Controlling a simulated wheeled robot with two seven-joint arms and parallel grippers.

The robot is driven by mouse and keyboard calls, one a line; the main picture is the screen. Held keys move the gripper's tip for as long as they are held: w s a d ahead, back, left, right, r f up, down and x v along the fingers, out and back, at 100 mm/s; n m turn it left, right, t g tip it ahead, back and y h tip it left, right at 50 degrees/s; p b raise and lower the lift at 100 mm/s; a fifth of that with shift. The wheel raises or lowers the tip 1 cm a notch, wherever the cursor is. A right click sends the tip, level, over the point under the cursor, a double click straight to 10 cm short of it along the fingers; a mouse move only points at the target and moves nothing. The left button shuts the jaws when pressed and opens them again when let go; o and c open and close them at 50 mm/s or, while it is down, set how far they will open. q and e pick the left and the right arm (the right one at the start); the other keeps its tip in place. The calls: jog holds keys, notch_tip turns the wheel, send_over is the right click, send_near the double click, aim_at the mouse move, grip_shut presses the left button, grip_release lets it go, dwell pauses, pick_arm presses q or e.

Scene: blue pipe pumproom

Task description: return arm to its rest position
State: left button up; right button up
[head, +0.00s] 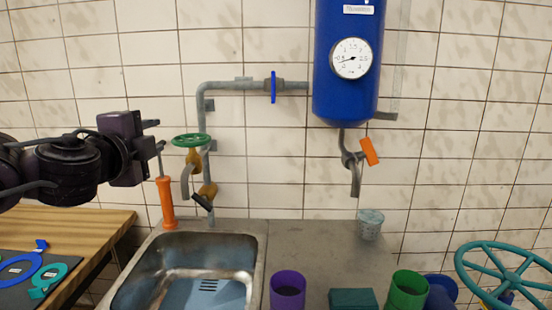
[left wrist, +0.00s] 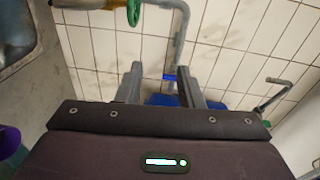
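My left gripper (head: 157,135) is raised at the left of the head view, in front of the tiled wall. Its two fingers are apart with nothing between them, and they also show apart in the left wrist view (left wrist: 161,85). The dark left arm comes in from the left edge, above the wooden table (head: 95,222). The gripper is to the left of the green valve wheel (head: 191,140) and above an orange upright cylinder (head: 166,203) in the picture. My right arm and gripper are not in view.
A metal sink (head: 258,270) is set in the grey counter (head: 325,245). A blue tank (head: 345,95) with a gauge hangs on the wall, with grey pipes (head: 225,85) beside it. Purple (head: 287,290) and green (head: 407,290) cups stand at the front. A teal wheel (head: 505,273) is at right.

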pick_arm(q)
jog(key=s+d+f+n+g, duration=0.1)
jog(key=d+f+n, duration=0.15)
jog(key=f, duration=0.55)
jog(key=s+d+f+n+g, duration=0.2)
jog(key=d+f, duration=0.2)
jog(key=f, duration=0.4)
jog(key=s+d+f+n+g, duration=0.15)
jog(key=d+f, duration=0.25)
jog(key=f, duration=0.4)
jog(key=s+a+f+n+g+y, duration=0.1)
jog(key=s+a+f+n+g, duration=0.35)
jog(key=s+f, duration=0.65)
jog(key=s+a+f+n+g, duration=0.3)
jog(key=s+f+n+g, duration=0.25)
jog(key=s+f, duration=0.65)
notch_tip(320, 180, down, 30)
jog(key=s, duration=0.2)
jog(key=s+a+f+g+p, duration=0.1)
jog(key=s+a+f, duration=0.2)
jog(key=s+f, duration=1.3)
jog(key=s, duration=0.3)
jog(key=shift+s+a+f+g, duration=0.15)
jog(key=shift+a+f+g, duration=0.05)
jog(key=shift+f+g, duration=0.15)
